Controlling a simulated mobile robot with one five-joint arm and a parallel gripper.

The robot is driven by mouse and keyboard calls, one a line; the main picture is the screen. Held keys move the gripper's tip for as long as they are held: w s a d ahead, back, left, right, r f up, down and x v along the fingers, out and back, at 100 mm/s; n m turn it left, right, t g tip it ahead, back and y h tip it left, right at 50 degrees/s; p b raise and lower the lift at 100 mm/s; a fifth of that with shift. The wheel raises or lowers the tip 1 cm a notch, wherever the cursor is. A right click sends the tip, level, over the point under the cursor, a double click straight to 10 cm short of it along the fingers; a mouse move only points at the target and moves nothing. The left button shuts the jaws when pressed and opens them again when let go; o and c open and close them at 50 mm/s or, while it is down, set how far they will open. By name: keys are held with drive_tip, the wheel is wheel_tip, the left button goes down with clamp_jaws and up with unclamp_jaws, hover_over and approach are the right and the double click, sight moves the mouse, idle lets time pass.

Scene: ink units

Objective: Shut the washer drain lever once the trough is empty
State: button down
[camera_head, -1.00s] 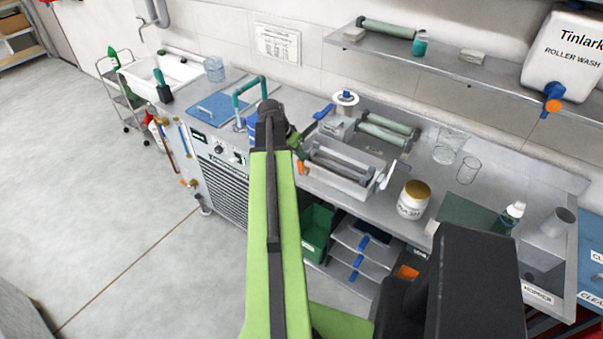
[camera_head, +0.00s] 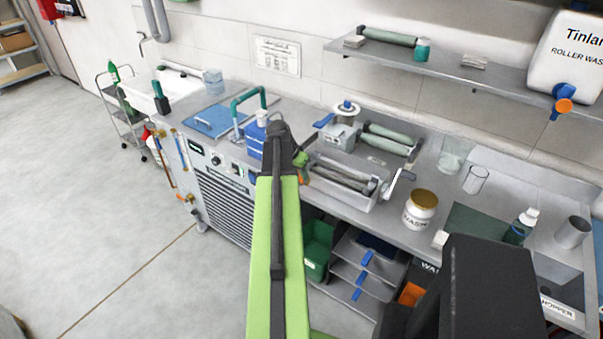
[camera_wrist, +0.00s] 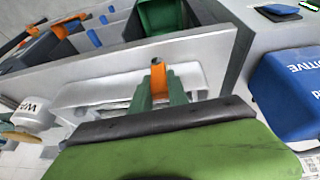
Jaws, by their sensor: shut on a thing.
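The washer trough (camera_head: 372,201) is a grey open box on the bench, with dark rollers in it and a crank at its right end. I cannot tell whether liquid is inside. My gripper (camera_head: 303,171) is at the trough's left front, partly hidden by my arm. A small orange piece, apparently the drain lever (camera_head: 303,179), shows beside it. In the wrist view, my green fingers (camera_wrist: 158,88) are closed around the orange lever end (camera_wrist: 158,70). The lever's base and exact angle are hidden.
A blue additive container (camera_head: 255,138) stands just left of my gripper, close by. A wash jar (camera_head: 420,209) stands right of the trough. A green bin (camera_head: 318,247) and blue-handled trays (camera_head: 367,259) are below the bench. The floor at left is clear.

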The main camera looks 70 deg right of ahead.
drive_tip(key=shift+s+a+t, duration=0.25)
drive_tip(key=shift+s+t, duration=0.1)
drive_tip(key=shift+t, duration=0.05)
drive_tip(key=c, duration=1.3)
unclamp_jaws()
drive_tip(key=shift+d, duration=0.1)
drive_tip(key=shift+r, duration=0.25)
drive_tip(key=p+v, duration=1.6)
drive_tip(key=v, duration=0.1)
drive_tip(key=shift+f, duration=0.1)
